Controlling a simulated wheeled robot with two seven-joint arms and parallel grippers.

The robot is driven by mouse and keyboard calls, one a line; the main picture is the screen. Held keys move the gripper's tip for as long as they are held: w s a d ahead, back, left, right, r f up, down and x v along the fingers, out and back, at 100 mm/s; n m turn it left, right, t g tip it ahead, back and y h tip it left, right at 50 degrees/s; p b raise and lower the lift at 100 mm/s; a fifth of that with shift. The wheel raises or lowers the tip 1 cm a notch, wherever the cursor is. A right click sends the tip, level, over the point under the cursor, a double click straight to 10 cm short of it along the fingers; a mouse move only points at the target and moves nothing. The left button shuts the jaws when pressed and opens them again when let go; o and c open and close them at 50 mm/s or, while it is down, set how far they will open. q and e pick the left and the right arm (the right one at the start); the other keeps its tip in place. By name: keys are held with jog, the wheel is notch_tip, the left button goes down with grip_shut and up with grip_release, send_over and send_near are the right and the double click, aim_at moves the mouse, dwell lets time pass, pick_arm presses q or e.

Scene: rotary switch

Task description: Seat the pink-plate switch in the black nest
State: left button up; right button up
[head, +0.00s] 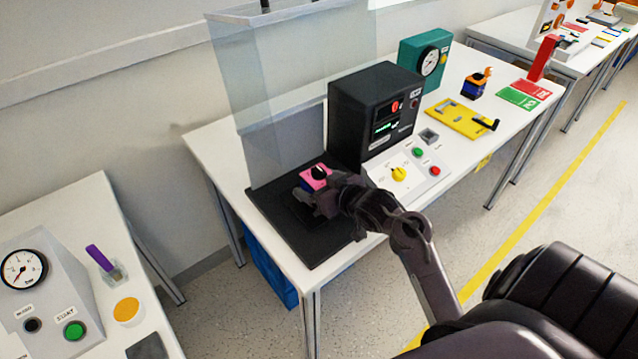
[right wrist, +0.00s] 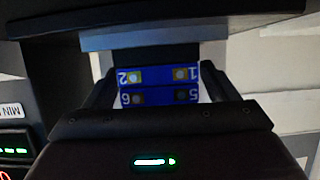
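The pink-plate switch (head: 316,177), with a black knob on top, is in the head view over the black base (head: 318,250) of the test station. My right gripper (head: 312,196) is at the switch. In the right wrist view the switch's blue body (right wrist: 160,86) with numbered terminals sits between the two fingers of the gripper (right wrist: 158,98), which look shut on it. The nest itself is hidden behind my gripper and the switch; I cannot tell whether the switch touches it. My left gripper is not in view.
A clear guard panel (head: 245,100) rises behind the base. A black tester box (head: 372,112) stands close to the right, with a control panel (head: 408,165) bearing a yellow knob. A switch with an orange top (head: 476,86) and a yellow fixture (head: 460,120) stand farther along.

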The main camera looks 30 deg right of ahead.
jog(key=shift+s+r, duration=0.2)
jog(key=v, duration=1.1)
jog(key=shift+s+r, duration=0.2)
jog(key=shift+s, duration=0.05)
jog(key=shift+d, duration=0.1)
